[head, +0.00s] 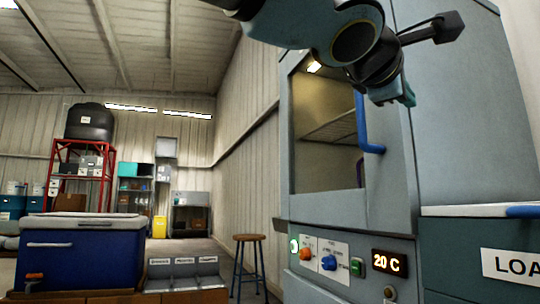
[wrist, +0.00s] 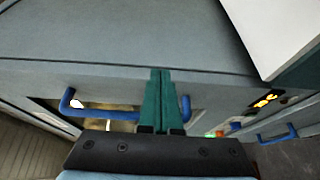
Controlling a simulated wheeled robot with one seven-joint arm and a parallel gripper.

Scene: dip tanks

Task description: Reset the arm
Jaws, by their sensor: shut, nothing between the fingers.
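My gripper (head: 408,96) hangs at the upper right of the head view, in front of the upper part of a grey cabinet (head: 395,170). In the wrist view the two teal fingers of my gripper (wrist: 160,76) are together, with nothing between them. The cabinet has a window and a blue door handle (head: 366,125); the handle also shows in the wrist view (wrist: 100,110), left of the fingers. Whether the fingers touch anything is not shown, but they look apart from the cabinet.
Below the window is a control panel with knobs and a display (head: 389,263) reading 20 C. A blue tank (head: 80,262) with a pale lid stands at left, beside grey labelled bins (head: 183,272). A stool (head: 250,240) stands near the wall. Floor behind is partly free.

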